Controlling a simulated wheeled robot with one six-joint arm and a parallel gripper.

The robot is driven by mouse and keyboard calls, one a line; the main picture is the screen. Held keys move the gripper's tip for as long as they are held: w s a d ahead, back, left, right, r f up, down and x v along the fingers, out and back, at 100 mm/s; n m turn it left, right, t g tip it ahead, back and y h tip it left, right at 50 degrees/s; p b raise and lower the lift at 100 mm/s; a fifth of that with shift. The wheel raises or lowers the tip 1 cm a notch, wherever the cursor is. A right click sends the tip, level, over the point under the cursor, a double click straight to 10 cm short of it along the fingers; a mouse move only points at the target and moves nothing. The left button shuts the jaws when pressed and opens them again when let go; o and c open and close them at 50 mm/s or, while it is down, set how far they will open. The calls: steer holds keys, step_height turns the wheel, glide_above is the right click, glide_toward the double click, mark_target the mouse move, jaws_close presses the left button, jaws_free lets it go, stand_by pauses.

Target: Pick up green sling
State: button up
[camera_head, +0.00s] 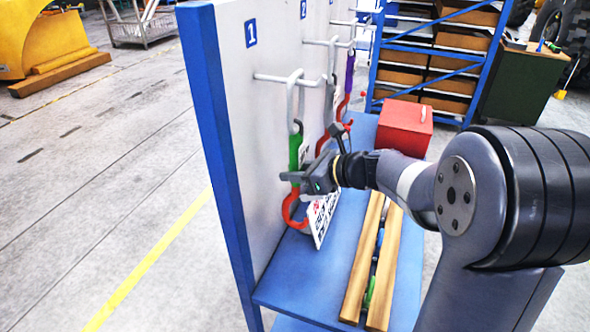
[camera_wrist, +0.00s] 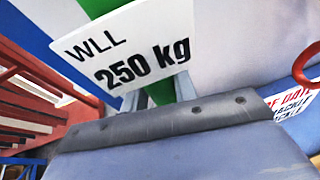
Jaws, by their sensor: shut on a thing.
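The green sling (camera_head: 295,150) hangs upright in front of the white panel at the place marked 1, from a grey link (camera_head: 296,92) over the metal peg. A red hook (camera_head: 288,213) is at its lower end. My gripper (camera_head: 294,178) is shut on the sling just above the red hook. In the wrist view a piece of green sling (camera_wrist: 186,88) shows behind a white tag (camera_wrist: 130,45) reading "WLL 250 kg". The grey jaw (camera_wrist: 170,121) covers the part being gripped.
More slings, one purple (camera_head: 349,72), hang on pegs farther along the panel (camera_head: 240,110). A white printed sign (camera_head: 321,217) stands below. The blue shelf (camera_head: 300,285) carries wooden bars (camera_head: 362,262) and a red box (camera_head: 405,125). Open floor lies left.

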jaws_close()
steer(key=shift+r, duration=0.15)
